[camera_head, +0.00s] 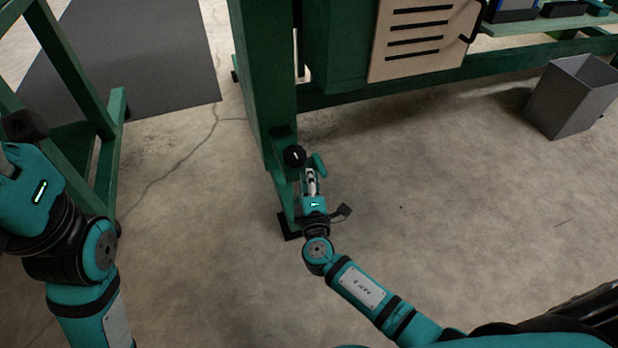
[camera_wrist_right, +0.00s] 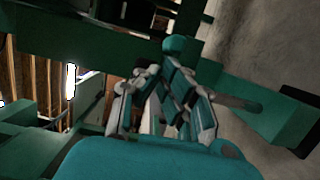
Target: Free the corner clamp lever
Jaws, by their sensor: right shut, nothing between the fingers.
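My right gripper (camera_head: 312,175) is low at the foot of the green post (camera_head: 268,95), shut and empty. In the right wrist view its linked fingers (camera_wrist_right: 170,75) come together close to green metalwork. A teal rounded piece (camera_head: 319,163), possibly the clamp lever, stands just beyond the fingertips. A teal rounded end also shows at the fingertips in the wrist view (camera_wrist_right: 180,45); I cannot tell whether they touch. A black round knob (camera_head: 294,156) sits on the post to the left of the gripper. My left gripper (camera_head: 8,162) is mostly cut off at the left edge.
A green frame (camera_head: 108,125) stands at the left, beside a dark mat (camera_head: 150,60). A beige slotted panel (camera_head: 420,40) hangs behind the post. A grey bin (camera_head: 572,97) stands at the right. The concrete floor between is clear.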

